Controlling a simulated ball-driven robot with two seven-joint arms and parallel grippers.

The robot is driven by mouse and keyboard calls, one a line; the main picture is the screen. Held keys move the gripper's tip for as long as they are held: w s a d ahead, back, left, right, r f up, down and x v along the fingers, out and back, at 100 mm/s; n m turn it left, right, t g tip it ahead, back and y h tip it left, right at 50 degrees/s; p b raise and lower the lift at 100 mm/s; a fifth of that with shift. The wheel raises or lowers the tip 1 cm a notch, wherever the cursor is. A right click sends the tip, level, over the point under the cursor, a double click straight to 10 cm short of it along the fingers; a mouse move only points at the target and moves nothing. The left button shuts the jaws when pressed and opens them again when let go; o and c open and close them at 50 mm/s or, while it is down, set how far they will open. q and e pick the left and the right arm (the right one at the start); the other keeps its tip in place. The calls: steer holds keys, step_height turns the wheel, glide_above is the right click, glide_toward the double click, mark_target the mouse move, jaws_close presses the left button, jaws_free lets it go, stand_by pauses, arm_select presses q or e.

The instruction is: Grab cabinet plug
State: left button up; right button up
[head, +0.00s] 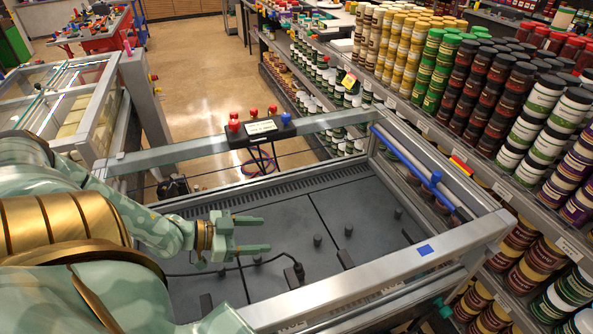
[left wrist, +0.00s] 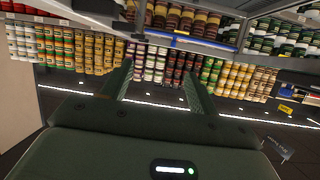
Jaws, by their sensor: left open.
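A black plug (head: 298,271) on a thin black cable stands on the dark grey floor panel inside the metal-framed cabinet (head: 375,292). The cable runs left from the plug, passing below my gripper in the picture. My left gripper (head: 265,234) is pale green, open and empty, with its two fingers pointing right. It is over the cabinet interior, up and left of the plug and apart from it. In the left wrist view the open fingers (left wrist: 157,80) have nothing between them; I cannot make out the plug there. My right gripper is not in view.
A black control box (head: 262,129) with red and blue buttons sits on the back rail. Several dark knobs (head: 318,240) stand on the panel. A blue-handled rod (head: 408,163) runs along the right side. Shelves of jars (head: 480,85) stand close on the right.

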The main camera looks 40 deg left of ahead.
arm_select(q)
step_height(320, 180, down, 4)
steer(key=w+a+r+b, duration=0.1)
steer(key=a+b, duration=0.2)
steer(key=n+y+b, duration=0.1)
steer(key=b, duration=1.7)
glide_toward(296, 266)
steer(key=b+x, duration=0.6)
steer(key=x, duration=0.1)
steer(key=shift+b, duration=0.35)
steer(key=shift+w+d+r, duration=0.1)
steer(key=shift+w, duration=0.1)
steer(key=b+x, duration=0.4)
steer(key=x, duration=0.1)
steer(key=shift+f, duration=0.35)
steer(key=shift+r, duration=0.2)
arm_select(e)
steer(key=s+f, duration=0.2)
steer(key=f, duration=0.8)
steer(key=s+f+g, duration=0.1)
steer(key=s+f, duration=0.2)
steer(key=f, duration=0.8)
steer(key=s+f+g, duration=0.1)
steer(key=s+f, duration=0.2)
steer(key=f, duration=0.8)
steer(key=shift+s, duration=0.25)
arm_select(q)
steer(key=c, duration=1.1)
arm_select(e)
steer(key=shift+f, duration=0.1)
